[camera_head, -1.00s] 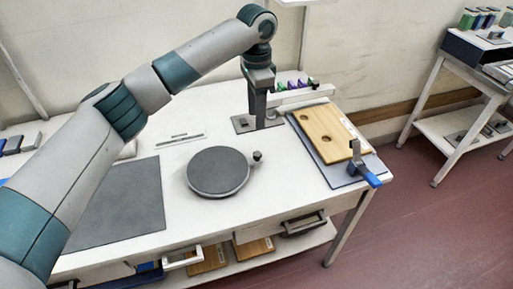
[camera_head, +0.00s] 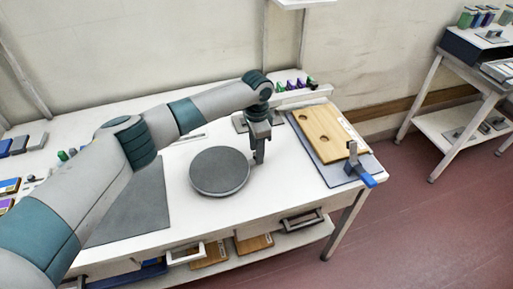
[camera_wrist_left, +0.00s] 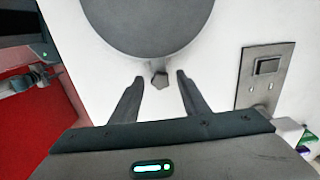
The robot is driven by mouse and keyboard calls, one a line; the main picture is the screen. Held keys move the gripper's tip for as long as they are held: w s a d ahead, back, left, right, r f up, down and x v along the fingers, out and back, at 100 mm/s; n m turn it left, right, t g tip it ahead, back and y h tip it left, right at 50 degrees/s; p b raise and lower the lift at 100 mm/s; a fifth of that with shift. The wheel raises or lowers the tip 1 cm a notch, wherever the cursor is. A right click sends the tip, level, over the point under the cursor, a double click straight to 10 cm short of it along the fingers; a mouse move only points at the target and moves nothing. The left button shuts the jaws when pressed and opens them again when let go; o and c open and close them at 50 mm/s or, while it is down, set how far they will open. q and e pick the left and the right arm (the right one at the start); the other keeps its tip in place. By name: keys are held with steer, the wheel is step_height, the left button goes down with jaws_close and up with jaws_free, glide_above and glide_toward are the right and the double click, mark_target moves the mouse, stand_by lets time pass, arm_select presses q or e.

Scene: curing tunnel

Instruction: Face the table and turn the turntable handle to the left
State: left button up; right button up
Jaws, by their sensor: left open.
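The round dark grey turntable (camera_head: 219,171) lies on the white table (camera_head: 190,228). In the left wrist view the turntable (camera_wrist_left: 150,22) fills the top middle, with its small knob-like handle (camera_wrist_left: 159,79) at its near edge. My left gripper (camera_head: 258,160) points down at the right side of the turntable and hides the handle in the head view. In the left wrist view my left gripper (camera_wrist_left: 157,80) is open, with one finger on each side of the handle and gaps to both. My right gripper is not in view.
A metal plate with a block (camera_wrist_left: 266,75) is on the table beside my gripper. A dark mat (camera_head: 135,205) lies left of the turntable.

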arm_select(q)
steer(key=shift+f, duration=0.1)
steer(key=shift+c, duration=0.5)
jaws_close()
steer(key=shift+w, duration=0.15)
